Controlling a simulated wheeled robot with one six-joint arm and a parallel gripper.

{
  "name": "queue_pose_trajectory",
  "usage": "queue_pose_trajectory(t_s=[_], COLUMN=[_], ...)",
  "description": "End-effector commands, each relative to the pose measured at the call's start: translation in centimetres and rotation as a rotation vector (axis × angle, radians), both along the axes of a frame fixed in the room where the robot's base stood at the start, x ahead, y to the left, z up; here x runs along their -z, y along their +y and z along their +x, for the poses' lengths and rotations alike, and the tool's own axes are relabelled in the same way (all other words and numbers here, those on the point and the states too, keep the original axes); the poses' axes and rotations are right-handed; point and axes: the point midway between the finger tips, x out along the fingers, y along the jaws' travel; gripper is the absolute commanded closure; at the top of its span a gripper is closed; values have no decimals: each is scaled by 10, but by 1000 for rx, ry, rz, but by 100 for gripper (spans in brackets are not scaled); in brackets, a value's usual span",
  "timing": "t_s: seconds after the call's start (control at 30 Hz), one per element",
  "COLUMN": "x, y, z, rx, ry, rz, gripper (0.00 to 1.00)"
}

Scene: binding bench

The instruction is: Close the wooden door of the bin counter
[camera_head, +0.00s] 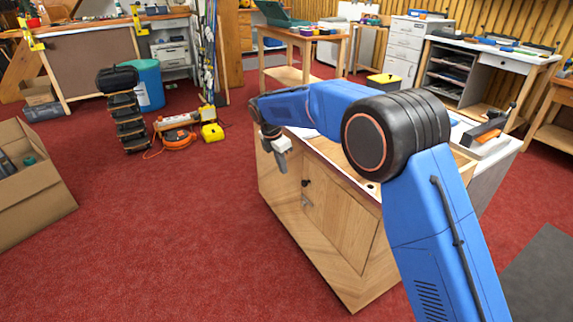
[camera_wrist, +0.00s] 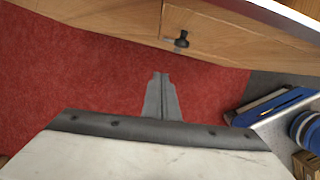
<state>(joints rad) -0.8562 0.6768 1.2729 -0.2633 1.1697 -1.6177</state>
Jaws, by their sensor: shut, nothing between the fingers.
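The bin counter (camera_head: 335,265) is a pale wooden cabinet with a light top, standing on the red carpet at the centre-right of the head view. Its wooden door (camera_head: 345,222) is on the front face, with a dark knob (camera_head: 305,183) near its left edge. The wrist view shows the door (camera_wrist: 225,38) along the top, with the black knob (camera_wrist: 181,41). I cannot tell whether the door is flush or slightly ajar. My gripper (camera_head: 282,162) is shut and empty, in front of the counter's left part. In the wrist view its fingers (camera_wrist: 160,90) point toward the knob, apart from it.
Open red carpet (camera_head: 190,240) lies left of the counter. A cardboard box (camera_head: 35,195) stands at the far left. A black stacked item (camera_head: 125,115), a blue bin (camera_head: 148,85) and an orange cable reel (camera_head: 178,138) stand further back. My arm hides part of the counter top.

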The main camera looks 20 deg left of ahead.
Motion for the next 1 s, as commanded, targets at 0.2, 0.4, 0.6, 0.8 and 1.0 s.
queue_pose_trajectory(t_s=[0.2,0.4,0.6,0.8,1.0], x=[-47,-78,-93,-97,-122], y=[7,12,14,12,-28], z=[-7,-13,-16,-16,-9], rx=[0,0,0,5,110], ry=[-3,-3,-1,-2,-14], rz=[3,2,0,3,38], gripper=[100,100,100,100,100])
